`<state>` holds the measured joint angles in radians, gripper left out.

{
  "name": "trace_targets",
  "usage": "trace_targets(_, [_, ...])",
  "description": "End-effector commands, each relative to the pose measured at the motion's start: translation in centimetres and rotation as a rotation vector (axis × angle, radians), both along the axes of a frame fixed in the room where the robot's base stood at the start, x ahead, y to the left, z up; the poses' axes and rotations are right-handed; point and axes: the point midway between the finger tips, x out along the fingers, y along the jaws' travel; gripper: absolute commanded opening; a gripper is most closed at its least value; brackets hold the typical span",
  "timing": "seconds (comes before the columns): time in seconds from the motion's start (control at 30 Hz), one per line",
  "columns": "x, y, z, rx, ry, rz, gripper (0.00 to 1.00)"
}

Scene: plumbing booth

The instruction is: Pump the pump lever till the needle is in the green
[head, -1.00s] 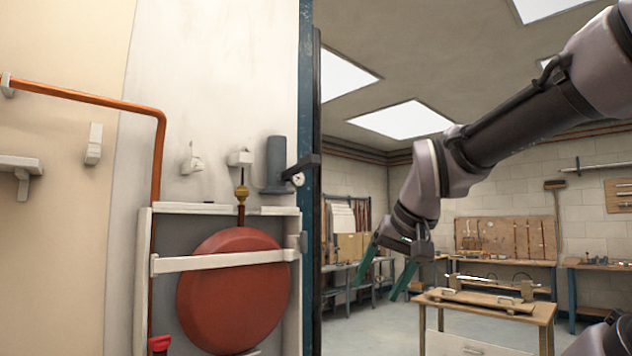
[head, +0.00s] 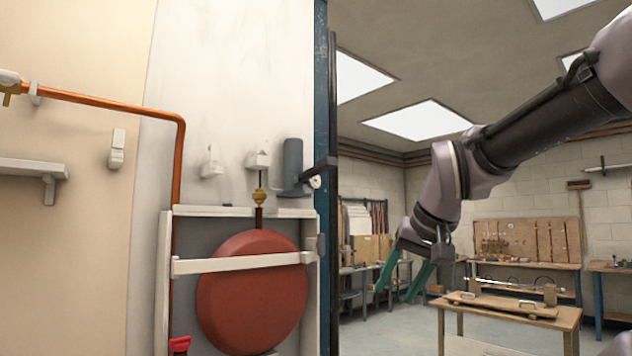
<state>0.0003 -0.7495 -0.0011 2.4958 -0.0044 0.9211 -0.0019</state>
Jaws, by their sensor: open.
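A dark grey upright cylinder (head: 292,166), which looks like the pump, is mounted on the wall above the red tank. A dark lever-like arm (head: 318,169) sticks out from it to the right, past the blue post. A small round white gauge (head: 315,182) sits just under that arm; its needle and green zone are too small to read. My gripper (head: 395,288) has green fingers, spread apart and empty, pointing down. It is well to the right of the pump and lower, over the open room, touching nothing.
A red round tank (head: 252,295) sits in a white frame behind a white strap (head: 240,262). A copper pipe (head: 110,101) runs along the left wall. A blue post (head: 320,60) edges the wall. A wooden table (head: 510,312) stands at right.

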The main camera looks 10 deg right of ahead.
Motion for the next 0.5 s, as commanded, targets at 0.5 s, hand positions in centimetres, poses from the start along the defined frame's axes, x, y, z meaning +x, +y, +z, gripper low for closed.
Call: trace_targets(0.5, [13.1,1.3,19.2,-0.095,-0.216,0.251,0.0])
